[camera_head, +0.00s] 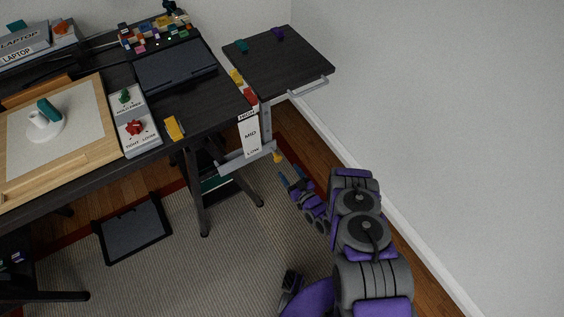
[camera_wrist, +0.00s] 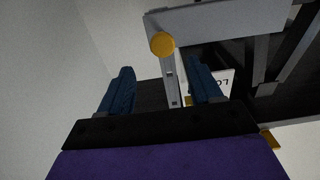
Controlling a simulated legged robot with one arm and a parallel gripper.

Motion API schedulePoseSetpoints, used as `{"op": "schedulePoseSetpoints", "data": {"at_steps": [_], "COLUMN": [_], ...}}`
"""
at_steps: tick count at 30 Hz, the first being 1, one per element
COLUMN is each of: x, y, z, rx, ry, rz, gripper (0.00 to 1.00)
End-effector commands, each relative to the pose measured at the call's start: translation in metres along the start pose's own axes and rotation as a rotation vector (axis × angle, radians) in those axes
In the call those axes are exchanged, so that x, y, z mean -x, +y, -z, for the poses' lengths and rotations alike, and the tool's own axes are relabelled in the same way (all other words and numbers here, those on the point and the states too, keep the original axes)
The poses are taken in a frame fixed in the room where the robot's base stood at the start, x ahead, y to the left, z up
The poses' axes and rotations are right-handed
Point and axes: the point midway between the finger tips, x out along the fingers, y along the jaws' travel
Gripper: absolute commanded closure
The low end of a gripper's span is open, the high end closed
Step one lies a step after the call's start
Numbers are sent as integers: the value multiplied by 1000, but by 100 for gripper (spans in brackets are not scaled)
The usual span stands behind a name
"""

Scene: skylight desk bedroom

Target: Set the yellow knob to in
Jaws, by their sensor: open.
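The yellow knob (camera_head: 278,157) is a small round knob at the low front end of a grey metal bracket (camera_head: 240,159) under the side shelf. In the wrist view the knob (camera_wrist: 162,43) shows its round end face, just beyond the fingertips and roughly centred between them. My gripper (camera_head: 290,171) has two blue fingers spread apart, with nothing between them. In the wrist view my gripper (camera_wrist: 160,70) points toward the knob and appears apart from it. The knob's shaft is hidden behind its face.
A white HIGH/MID/LOW label plate (camera_head: 250,136) hangs beside the bracket. The dark side shelf (camera_head: 278,62) with a grey rail (camera_head: 308,88) is above. A desk leg (camera_head: 199,190) stands left. Open floor lies around my arm, with the white wall (camera_head: 440,110) at right.

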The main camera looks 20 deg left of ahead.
Motion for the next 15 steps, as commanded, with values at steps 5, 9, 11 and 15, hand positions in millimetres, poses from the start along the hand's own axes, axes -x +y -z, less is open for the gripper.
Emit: {"op": "schedulePoseSetpoints", "data": {"at_steps": [5, 9, 11, 15], "x": [-35, -52, -57, -62], "y": [-3, -3, -2, -1], "z": [0, -2, -1, 0], "rx": [4, 4, 3, 0], "ry": [3, 0, 0, 2], "rz": [4, 2, 2, 0], "gripper": [36, 36, 36, 36]}}
